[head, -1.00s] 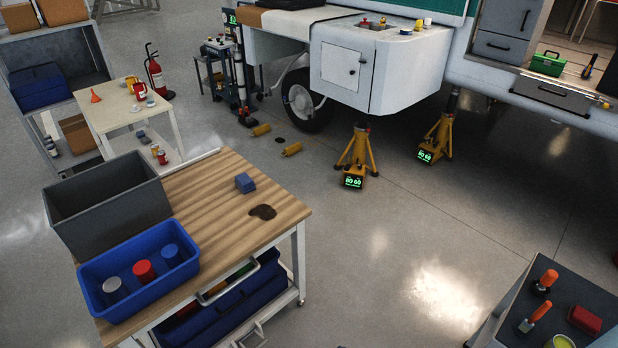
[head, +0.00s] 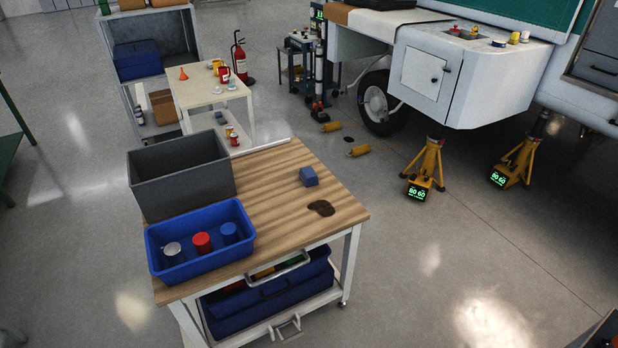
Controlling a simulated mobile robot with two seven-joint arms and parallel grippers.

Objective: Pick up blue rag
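A small folded blue rag (head: 309,176) lies on the wooden top of a workbench (head: 268,197), toward its far right part. A dark brown stain (head: 321,208) is on the wood just in front of the rag, apart from it. Neither of my grippers shows in the head view.
A grey bin (head: 181,178) and a blue tray (head: 200,243) with several cans take up the bench's left side. A cream table (head: 210,92), a fire extinguisher (head: 239,58) and yellow jack stands (head: 427,168) stand beyond.

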